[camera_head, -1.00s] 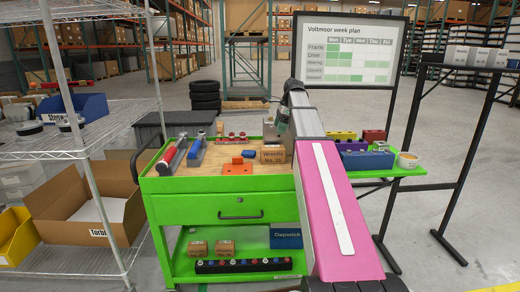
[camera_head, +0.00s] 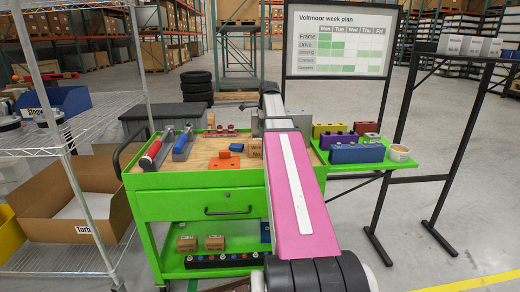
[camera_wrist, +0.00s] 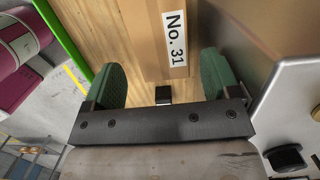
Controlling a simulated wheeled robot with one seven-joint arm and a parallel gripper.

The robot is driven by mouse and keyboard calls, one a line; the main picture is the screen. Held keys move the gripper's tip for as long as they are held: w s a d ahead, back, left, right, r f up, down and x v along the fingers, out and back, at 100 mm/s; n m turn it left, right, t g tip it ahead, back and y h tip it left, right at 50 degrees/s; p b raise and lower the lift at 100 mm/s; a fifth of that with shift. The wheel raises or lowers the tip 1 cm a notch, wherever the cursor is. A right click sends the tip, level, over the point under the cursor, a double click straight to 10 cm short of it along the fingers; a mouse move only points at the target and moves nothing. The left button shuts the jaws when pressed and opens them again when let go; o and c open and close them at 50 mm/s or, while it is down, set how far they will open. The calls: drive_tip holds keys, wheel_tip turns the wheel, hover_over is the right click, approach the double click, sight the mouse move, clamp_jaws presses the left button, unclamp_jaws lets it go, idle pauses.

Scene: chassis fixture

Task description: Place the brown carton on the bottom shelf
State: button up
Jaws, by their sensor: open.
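The brown carton (camera_head: 254,147) stands on the wooden top of the green cart, partly hidden behind my arm in the head view. In the wrist view the carton (camera_wrist: 153,45) shows a white "No. 31" label. My gripper (camera_wrist: 162,80) is open, its two green fingertips apart on either side of the carton's near part. I cannot tell whether either finger touches it. The head view does not show the fingers clearly. The cart's bottom shelf (camera_head: 172,268) is green and low, below the drawer.
Two small brown cartons (camera_head: 214,242) and a black strip of coloured knobs (camera_head: 222,260) occupy the bottom shelf. A blue box (camera_head: 265,232) there is mostly hidden by my arm. An orange block (camera_head: 225,163) lies left of the carton.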

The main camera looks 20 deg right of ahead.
sight(261, 141)
drive_tip(key=shift+w+a+f, duration=0.1)
drive_tip(key=shift+a+f, duration=0.05)
drive_tip(key=shift+f, duration=1.1)
drive_tip(key=shift+s+a+f, duration=0.1)
drive_tip(key=shift+a+f, duration=0.1)
drive_tip(key=shift+f, duration=1.05)
drive_tip(key=shift+w+a+f, duration=0.1)
drive_tip(key=shift+a+f, duration=0.05)
drive_tip(key=shift+f, duration=1.1)
drive_tip(key=c, duration=1.1)
drive_tip(key=shift+r, duration=0.15)
